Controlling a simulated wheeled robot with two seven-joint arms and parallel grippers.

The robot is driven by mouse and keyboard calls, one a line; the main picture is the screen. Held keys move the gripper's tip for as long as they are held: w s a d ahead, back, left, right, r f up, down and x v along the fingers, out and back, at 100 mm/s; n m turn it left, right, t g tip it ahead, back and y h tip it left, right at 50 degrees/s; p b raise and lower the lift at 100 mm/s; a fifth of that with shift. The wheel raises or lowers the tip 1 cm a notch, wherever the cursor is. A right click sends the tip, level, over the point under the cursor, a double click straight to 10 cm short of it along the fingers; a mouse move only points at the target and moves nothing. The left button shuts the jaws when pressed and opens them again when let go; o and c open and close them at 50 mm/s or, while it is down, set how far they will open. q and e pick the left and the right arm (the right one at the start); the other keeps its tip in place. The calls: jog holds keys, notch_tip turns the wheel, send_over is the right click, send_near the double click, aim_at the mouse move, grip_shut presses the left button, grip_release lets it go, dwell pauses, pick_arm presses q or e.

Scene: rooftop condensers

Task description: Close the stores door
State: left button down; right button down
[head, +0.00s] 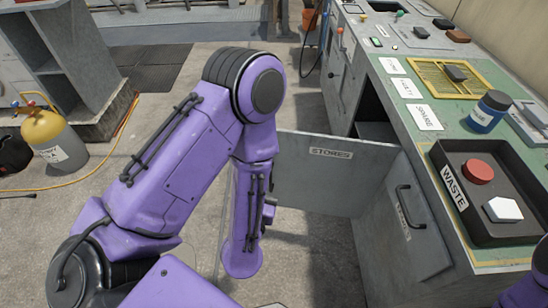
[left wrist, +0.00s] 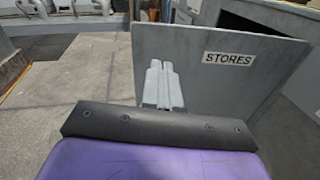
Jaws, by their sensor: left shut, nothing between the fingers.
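The stores door (head: 325,180) is a grey panel labelled STORES. It stands open, swung out from the workbench, with a dark opening (head: 377,131) behind it. In the left wrist view the door (left wrist: 220,85) fills the upper middle and right. My left gripper (left wrist: 162,66) is shut and empty, its fingers overlapping the door near its free left edge. I cannot tell whether they touch it. In the head view my forearm covers the door's left end and most of that gripper. My right gripper is not in view.
The green-topped workbench (head: 388,70) runs along the right, with a WASTE tray (head: 462,222), a blue jar (head: 488,112) and a yellow grid tray (head: 425,68) on it. A handled drawer front (head: 412,215) faces the aisle. A yellow gas cylinder (head: 48,140) with a hose stands left.

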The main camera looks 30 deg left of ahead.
pick_arm(q)
jog(key=w+a+n+b, duration=0.1)
jog(key=w+a+b, duration=0.2)
jog(key=w, duration=1)
jog(key=shift+a+r+n, duration=0.25)
jog(key=shift+a+n, duration=0.05)
jog(key=shift+a, duration=0.65)
